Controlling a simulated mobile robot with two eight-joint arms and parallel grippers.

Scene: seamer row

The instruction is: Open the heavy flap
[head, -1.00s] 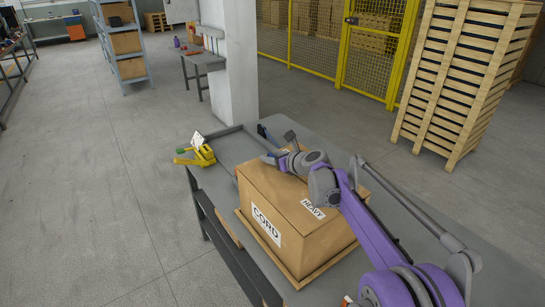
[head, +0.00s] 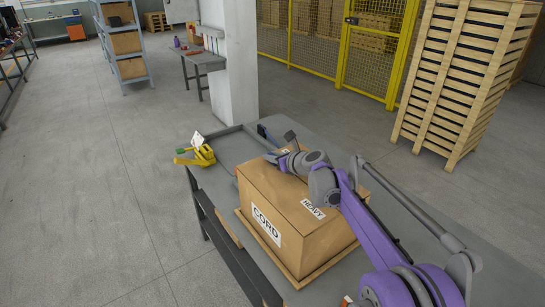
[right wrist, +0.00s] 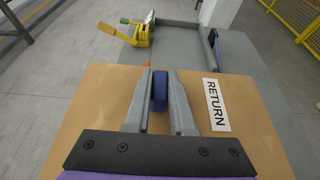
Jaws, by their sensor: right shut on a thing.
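A brown cardboard box (head: 280,188) stands on the grey bench. My right gripper (head: 271,157) is low over the far-left part of the box top. In the right wrist view my right gripper (right wrist: 159,88) is shut on a blue tab (right wrist: 159,92) near the box's edge. A RETURN label (right wrist: 216,103) lies on the top to the right of the fingers. No raised flap shows. My left gripper is not in view.
A yellow tool (head: 196,154) with a green end sits at the bench's far-left edge. The grey bench (head: 440,220) has bare room right of the box. A white pillar (head: 231,65), a stack of wooden pallets (head: 465,75) and a yellow fence (head: 310,45) stand behind.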

